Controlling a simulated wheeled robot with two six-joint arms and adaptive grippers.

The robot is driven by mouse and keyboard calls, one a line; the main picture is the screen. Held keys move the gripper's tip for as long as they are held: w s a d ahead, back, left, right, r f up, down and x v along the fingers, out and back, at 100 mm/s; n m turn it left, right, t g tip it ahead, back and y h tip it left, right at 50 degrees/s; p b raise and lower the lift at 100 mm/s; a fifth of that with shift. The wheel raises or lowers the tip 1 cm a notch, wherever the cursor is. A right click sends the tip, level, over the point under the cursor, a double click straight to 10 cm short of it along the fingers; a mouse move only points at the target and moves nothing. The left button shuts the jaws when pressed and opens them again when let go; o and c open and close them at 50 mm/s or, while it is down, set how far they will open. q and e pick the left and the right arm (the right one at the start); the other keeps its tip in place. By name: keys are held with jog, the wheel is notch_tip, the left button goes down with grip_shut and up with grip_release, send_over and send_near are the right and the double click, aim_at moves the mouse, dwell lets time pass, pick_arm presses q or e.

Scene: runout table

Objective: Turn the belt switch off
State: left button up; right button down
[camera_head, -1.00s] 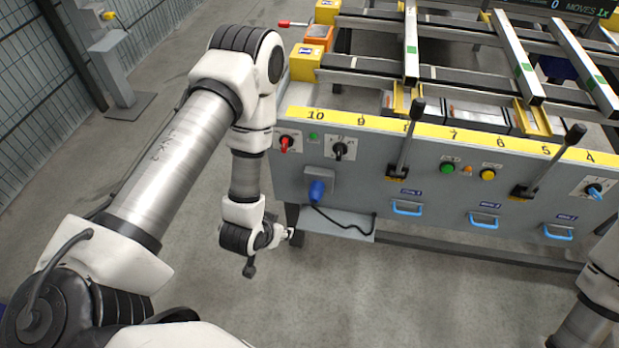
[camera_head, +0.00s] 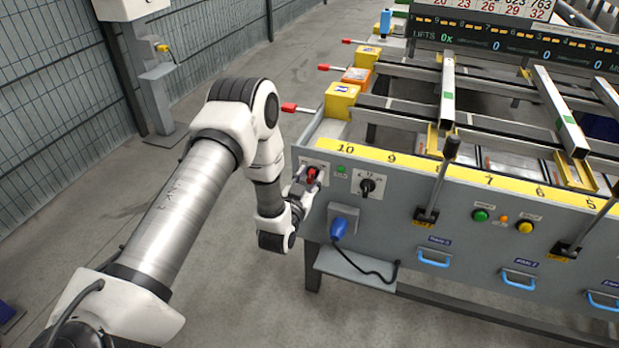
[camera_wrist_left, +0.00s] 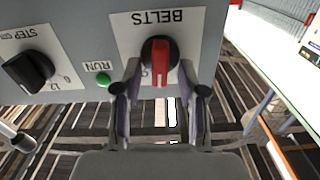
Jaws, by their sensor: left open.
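The belt switch is a red rotary knob (camera_head: 311,174) on a white plate at the left end of the grey front panel. In the left wrist view the red knob (camera_wrist_left: 160,60) sits on a black round base under an upside-down BELTS label, with its red bar roughly vertical in the picture. My left gripper (camera_head: 303,184) is at this switch. In the left wrist view its two fingers (camera_wrist_left: 160,82) are open, one on each side of the knob's lower part. I cannot tell whether they touch it. My right gripper is out of view.
Beside the switch are a green RUN lamp (camera_wrist_left: 103,80) and a black STEP knob (camera_wrist_left: 28,70). A blue plug (camera_head: 339,228) with a cable is below. Black levers (camera_head: 437,185) stand out from the panel farther right.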

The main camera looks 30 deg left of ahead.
pick_arm(q)
grip_shut()
jog(key=n+b, duration=0.1)
jog(key=n, duration=0.2)
jog(key=n+b, duration=0.2)
jog(key=n, duration=0.1)
jog(key=n+b, duration=0.1)
jog(key=n, duration=0.3)
jog(key=shift+s+a+f+b, duration=0.15)
jog(key=shift+a+f+b, duration=0.1)
jog(key=shift+a+b, duration=0.15)
dwell(0.4)
grip_release()
